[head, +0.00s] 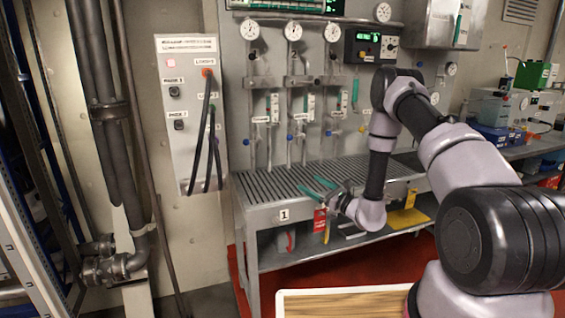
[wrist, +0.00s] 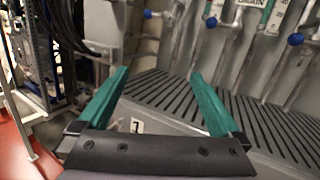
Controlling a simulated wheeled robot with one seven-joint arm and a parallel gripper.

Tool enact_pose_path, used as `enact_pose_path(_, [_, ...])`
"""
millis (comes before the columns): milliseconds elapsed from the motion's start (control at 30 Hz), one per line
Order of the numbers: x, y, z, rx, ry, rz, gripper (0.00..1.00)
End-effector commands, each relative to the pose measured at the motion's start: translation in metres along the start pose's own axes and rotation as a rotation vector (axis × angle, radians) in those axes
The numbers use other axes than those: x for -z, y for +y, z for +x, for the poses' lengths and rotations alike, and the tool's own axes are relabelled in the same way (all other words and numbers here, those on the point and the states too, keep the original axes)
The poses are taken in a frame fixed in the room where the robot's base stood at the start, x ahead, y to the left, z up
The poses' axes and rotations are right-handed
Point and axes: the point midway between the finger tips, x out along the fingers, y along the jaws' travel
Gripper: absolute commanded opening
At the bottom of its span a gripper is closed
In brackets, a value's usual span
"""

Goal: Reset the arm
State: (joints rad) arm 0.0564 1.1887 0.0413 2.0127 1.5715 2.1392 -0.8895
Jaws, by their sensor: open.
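My arm reaches in from the right in the head view and bends down over a grey bench with a slatted top (head: 262,184). My gripper (head: 318,187) has two green fingers and hangs over the front left part of the bench, near a label with the number 1. In the wrist view my gripper (wrist: 162,98) is open, its green fingers spread apart with nothing between them. The slatted top (wrist: 262,120) lies beyond and to the right of the fingers. Whether the fingers touch the bench cannot be told.
Gauges, pipes and blue-handled valves (head: 299,143) line the wall behind the bench. A grey panel (head: 182,120) with black cables hangs on the left. Thick dark pipes (head: 108,120) stand further left. A wooden board with a white rim (head: 345,303) is at the bottom. Red floor lies below the bench.

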Motion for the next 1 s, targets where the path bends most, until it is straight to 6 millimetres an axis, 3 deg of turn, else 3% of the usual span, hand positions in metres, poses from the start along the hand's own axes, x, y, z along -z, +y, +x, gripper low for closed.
enact_pose_path(33, [-0.034,0.007,0.011,-0.078,-0.022,-0.028,1.00])
enact_pose_path(200, [-0.125,0.046,0.025,-0.349,-0.043,-0.126,1.00])
enact_pose_path(400, [-0.212,0.096,0.009,-0.642,-0.013,-0.293,1.00])
enact_pose_path(500, [-0.247,0.118,-0.009,-0.770,0.023,-0.396,1.00])
enact_pose_path(700, [-0.297,0.153,-0.058,-0.988,0.135,-0.639,1.00])
enact_pose_path(1000, [-0.344,0.170,-0.144,-1.177,0.384,-1.075,1.00])
